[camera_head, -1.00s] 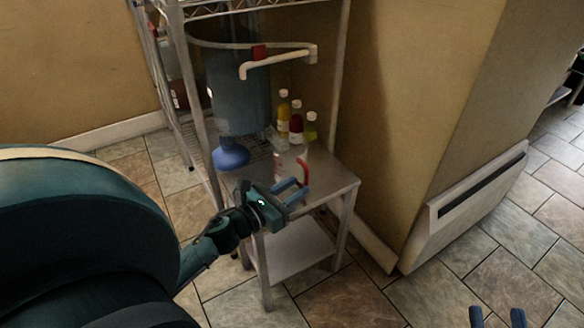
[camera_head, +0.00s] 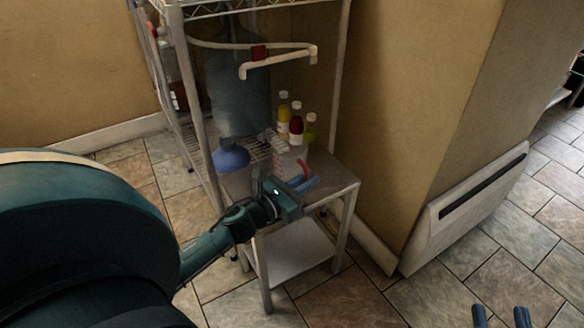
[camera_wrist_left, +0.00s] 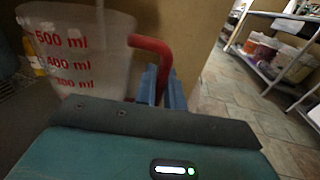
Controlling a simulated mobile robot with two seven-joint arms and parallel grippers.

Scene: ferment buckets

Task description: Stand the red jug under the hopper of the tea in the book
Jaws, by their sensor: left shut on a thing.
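The red jug (camera_head: 291,158) is a translucent measuring jug with a red handle and red markings, upright on the small steel table. Its markings and handle show large in the left wrist view (camera_wrist_left: 85,50). My left gripper (camera_head: 306,184) is at the jug's handle side, its blue fingers (camera_wrist_left: 163,87) shut on the red handle. My right gripper (camera_head: 501,317) shows only its blue fingertips at the lower right, apart with nothing seen between them. I cannot make out a book or a labelled hopper.
The steel table (camera_head: 335,181) stands against a wire rack (camera_head: 203,130) holding a large blue bottle (camera_head: 237,85) with a blue cap-like end (camera_head: 230,154). Several small sauce-like bottles (camera_head: 296,124) stand behind the jug. A pale bent pipe (camera_head: 275,62) hangs above. A wall corner is on the right.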

